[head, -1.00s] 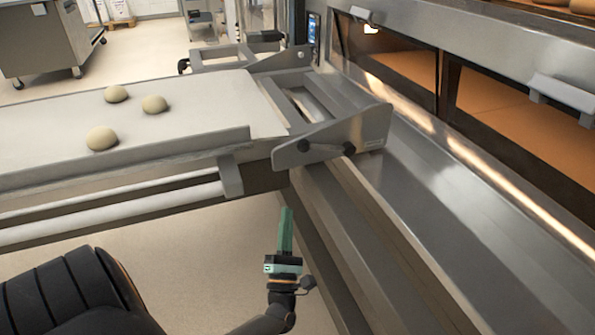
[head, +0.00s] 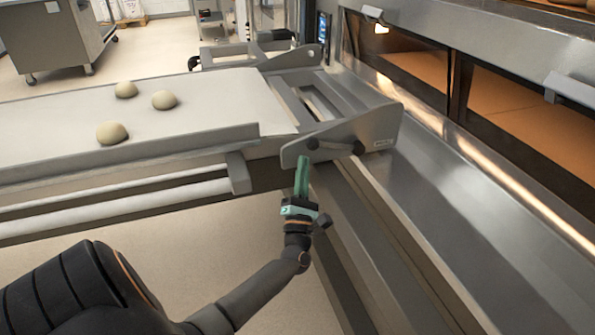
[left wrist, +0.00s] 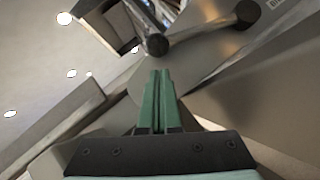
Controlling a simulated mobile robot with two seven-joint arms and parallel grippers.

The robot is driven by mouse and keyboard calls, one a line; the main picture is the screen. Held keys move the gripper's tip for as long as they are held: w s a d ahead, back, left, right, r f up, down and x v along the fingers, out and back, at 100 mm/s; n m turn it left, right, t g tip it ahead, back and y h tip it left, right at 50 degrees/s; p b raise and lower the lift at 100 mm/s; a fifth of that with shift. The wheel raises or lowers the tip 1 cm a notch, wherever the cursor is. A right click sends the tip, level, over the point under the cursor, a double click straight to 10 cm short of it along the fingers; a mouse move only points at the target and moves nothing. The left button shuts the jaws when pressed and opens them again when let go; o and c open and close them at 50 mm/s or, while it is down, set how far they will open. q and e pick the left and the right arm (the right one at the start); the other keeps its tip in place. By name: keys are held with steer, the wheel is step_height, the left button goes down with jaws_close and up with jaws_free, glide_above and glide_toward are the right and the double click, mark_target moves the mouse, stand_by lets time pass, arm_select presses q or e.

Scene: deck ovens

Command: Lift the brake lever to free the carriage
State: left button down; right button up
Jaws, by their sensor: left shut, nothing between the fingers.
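The brake lever (head: 335,145) is a dark bar with round knobs at its ends, on the grey side plate at the near right corner of the carriage (head: 215,140). In the left wrist view the lever (left wrist: 200,30) runs across the top, with one knob just beyond my fingertips. My left gripper (head: 303,162) has green fingers pointing up, shut and empty, just below the lever's left end. In the left wrist view its fingers (left wrist: 160,80) lie together in front of the plate. I cannot tell whether they touch the lever or plate. My right gripper is not in view.
Several pale dough balls, one at the front (head: 112,133), lie on the carriage's light belt. The deck oven (head: 500,110) with glowing openings stands at the right, with a steel ledge (head: 450,190) before it. Open floor (head: 150,260) lies below the carriage.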

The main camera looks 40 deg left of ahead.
arm_select(q)
steer(key=shift+w+d+r, duration=0.15)
steer(key=shift+w+r, duration=0.25)
steer(key=shift+r, duration=0.15)
